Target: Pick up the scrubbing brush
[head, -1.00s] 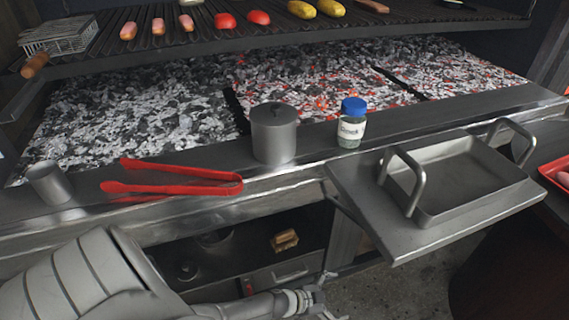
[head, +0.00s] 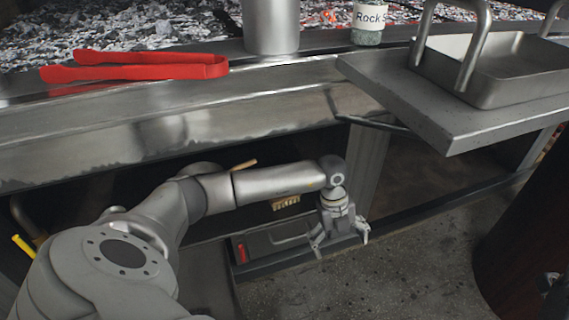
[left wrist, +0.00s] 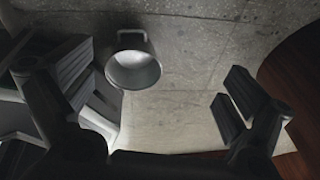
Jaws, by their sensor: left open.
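The scrubbing brush (head: 286,202) is on the shelf under the grill in the head view. Its pale bristles show just below my left forearm, and the arm hides much of the rest. My left gripper (head: 342,242) is open and empty, pointing down, to the right of the brush and in front of the shelf. My right gripper is not in view.
A grey drawer front (head: 275,241) is below the shelf. The steel side shelf (head: 440,118) juts out above right, holding a metal pan (head: 510,85). Red tongs (head: 140,66) lie on the ledge. A cup-shaped metal thing (left wrist: 133,70) shows in the wrist view. Floor (head: 410,250) is clear.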

